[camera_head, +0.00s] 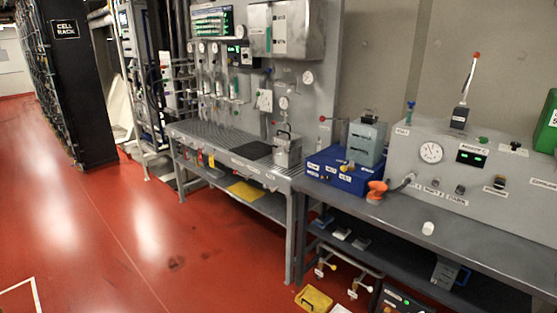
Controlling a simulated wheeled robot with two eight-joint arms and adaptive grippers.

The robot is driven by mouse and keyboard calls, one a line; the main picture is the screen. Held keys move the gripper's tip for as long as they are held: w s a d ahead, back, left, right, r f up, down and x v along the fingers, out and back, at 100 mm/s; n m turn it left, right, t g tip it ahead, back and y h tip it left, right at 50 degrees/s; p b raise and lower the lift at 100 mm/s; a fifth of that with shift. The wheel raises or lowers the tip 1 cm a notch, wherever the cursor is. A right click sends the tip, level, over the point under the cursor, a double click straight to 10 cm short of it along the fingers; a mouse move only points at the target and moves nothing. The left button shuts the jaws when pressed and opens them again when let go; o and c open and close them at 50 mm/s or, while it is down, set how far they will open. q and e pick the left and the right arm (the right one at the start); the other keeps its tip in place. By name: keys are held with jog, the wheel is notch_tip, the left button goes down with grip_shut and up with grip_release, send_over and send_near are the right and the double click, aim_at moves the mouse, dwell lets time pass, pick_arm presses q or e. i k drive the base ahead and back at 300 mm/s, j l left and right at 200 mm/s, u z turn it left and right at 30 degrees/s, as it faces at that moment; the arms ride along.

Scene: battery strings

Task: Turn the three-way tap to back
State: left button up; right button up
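I cannot tell for sure which fitting is the three-way tap. A small blue-topped fitting (410,110) stands upright on the left end of the grey console on the right bench. Another small blue handle (267,73) shows on the grey wall panel in the middle. Neither of my grippers is in view.
The right bench (455,235) holds a grey gauge console (470,165), a blue box (342,172), an orange item (376,190) and a white cup (428,228). A yellow tray (313,299) lies on the floor. The red floor (150,235) at left is clear.

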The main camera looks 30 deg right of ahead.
aim_at(343, 168)
jog(key=i+z, duration=0.25)
jog(key=i, duration=0.25)
jog(key=i+j+z, duration=0.25)
jog(key=i, duration=0.25)
jog(key=i+j+z, duration=0.25)
jog(key=i, duration=0.25)
